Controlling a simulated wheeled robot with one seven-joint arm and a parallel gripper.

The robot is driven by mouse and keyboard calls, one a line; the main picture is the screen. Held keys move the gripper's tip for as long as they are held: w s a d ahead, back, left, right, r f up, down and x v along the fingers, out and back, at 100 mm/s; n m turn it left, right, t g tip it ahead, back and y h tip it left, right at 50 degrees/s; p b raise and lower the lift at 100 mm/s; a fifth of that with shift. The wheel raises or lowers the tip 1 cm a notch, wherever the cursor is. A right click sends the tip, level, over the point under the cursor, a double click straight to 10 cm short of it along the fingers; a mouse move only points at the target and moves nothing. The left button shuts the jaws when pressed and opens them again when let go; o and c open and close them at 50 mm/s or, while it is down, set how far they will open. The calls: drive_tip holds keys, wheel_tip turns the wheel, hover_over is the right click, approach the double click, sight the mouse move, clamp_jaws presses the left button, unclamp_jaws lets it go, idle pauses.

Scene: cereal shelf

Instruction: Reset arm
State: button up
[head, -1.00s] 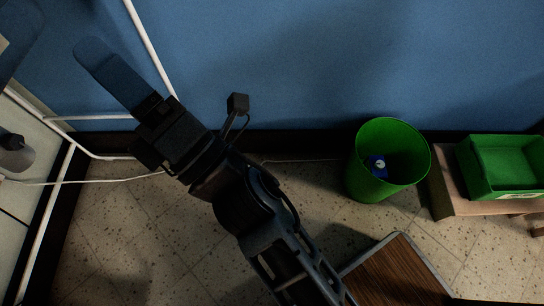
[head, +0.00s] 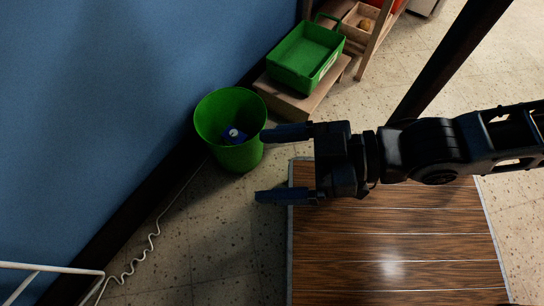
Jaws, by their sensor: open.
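My gripper (head: 272,165) is in the head view, reaching in from the right side. Its two dark fingers point left and are spread apart, with nothing between them. The arm passes over the brown wooden board (head: 390,240). The upper fingertip overlaps the right edge of the green bin (head: 240,158) in the picture; I cannot tell how far apart they are in depth. A small blue item with a white spot (head: 234,134) lies inside the bin.
A green crate (head: 305,58) sits on a low wooden stand (head: 290,102) behind the bin. A wooden shelf (head: 367,42) stands further back. A blue wall (head: 110,110) runs along the left, with a white coiled cord (head: 146,250) near it. Speckled floor (head: 225,230) lies clear left of the board.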

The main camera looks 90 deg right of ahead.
wheel_tip(320, 180, up, 22)
drive_tip(key=p, duration=2.2)
drive_tip(key=shift+c, duration=0.2)
